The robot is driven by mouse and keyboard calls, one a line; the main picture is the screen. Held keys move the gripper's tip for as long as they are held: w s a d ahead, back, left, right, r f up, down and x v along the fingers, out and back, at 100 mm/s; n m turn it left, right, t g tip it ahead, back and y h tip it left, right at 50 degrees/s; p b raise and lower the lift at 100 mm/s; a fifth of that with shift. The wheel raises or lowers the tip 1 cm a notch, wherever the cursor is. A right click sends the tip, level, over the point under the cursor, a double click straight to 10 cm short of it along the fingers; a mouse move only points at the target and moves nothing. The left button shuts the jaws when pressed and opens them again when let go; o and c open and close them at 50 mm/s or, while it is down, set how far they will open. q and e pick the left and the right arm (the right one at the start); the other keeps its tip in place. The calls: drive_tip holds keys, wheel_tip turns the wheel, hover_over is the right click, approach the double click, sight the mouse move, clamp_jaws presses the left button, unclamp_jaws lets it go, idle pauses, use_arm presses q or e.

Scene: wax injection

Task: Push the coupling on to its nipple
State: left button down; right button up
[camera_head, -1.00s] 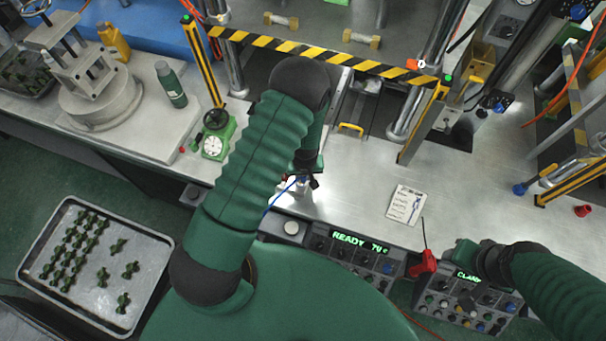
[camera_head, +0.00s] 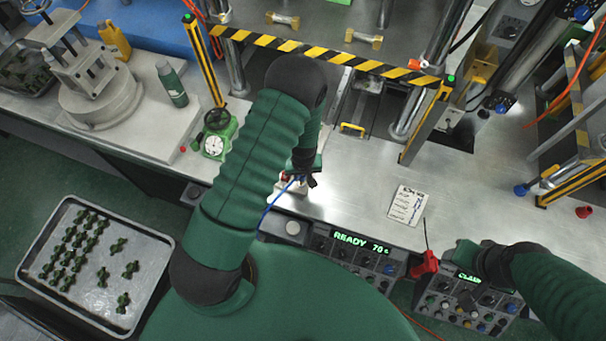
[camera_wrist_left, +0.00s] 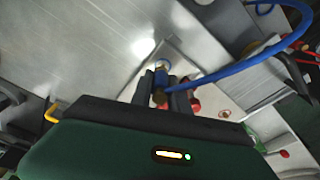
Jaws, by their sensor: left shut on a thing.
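My left gripper (camera_head: 297,184) is low over the front of the steel bench, partly hidden behind my own arm. In the left wrist view, its two dark fingers (camera_wrist_left: 165,92) are shut on the blue coupling (camera_wrist_left: 161,80). A blue hose (camera_wrist_left: 228,80) runs from the coupling to the upper right; it also shows in the head view (camera_head: 272,206). A pale round fitting (camera_wrist_left: 163,64), perhaps the nipple, shows just beyond the coupling; I cannot tell whether they touch. My right gripper (camera_head: 468,254) is at the clamp panel, its jaws unclear.
Below the left gripper is the READY panel (camera_head: 345,252). A paper note (camera_head: 407,205) lies on the bench to the right. A green dial gauge (camera_head: 214,145) stands to the left. A striped guard bar (camera_head: 320,55) crosses behind. Red knobs (camera_wrist_left: 195,105) sit close beside the fingers.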

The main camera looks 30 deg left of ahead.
use_arm(q)
drive_tip(key=shift+a, duration=0.4)
drive_tip(key=shift+d+f+b, duration=0.15)
drive_tip(key=shift+f+b, duration=0.1)
drive_tip(key=shift+b, duration=0.05)
drive_tip(key=shift+f+b, duration=1)
drive_tip(key=shift+f, duration=0.2)
drive_tip(key=c, duration=1.2)
unclamp_jaws()
